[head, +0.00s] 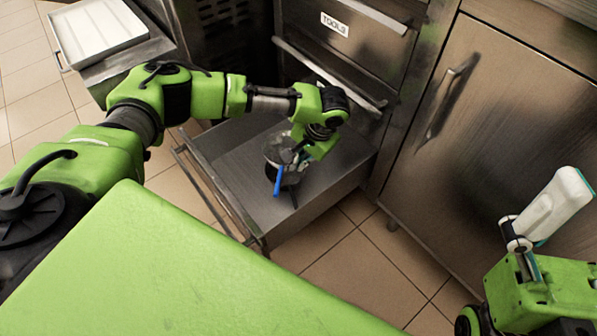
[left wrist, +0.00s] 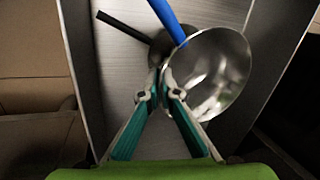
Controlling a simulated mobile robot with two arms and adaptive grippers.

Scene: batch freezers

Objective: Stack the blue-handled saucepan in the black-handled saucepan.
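The blue-handled saucepan (left wrist: 222,72) is shiny metal and hangs or sits tilted over the open drawer; its blue handle (head: 278,181) points toward the drawer front. The black-handled saucepan shows mainly by its black handle (left wrist: 125,27) and a dark part beside the blue handle; its bowl is mostly hidden under the other pan. My left gripper (head: 302,150) is over the drawer. In the left wrist view its fingertips (left wrist: 160,72) are close together at the blue-handled saucepan's near-left rim, which appears pinched between them. My right gripper (head: 570,190) is far right, away from the pans.
The pulled-out metal drawer (head: 236,166) has bare floor around the pans. A shut drawer labelled TOOLS (head: 334,24) is above it. A steel cabinet door (head: 500,110) stands to the right. A tray with a white slab (head: 97,32) is at upper left.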

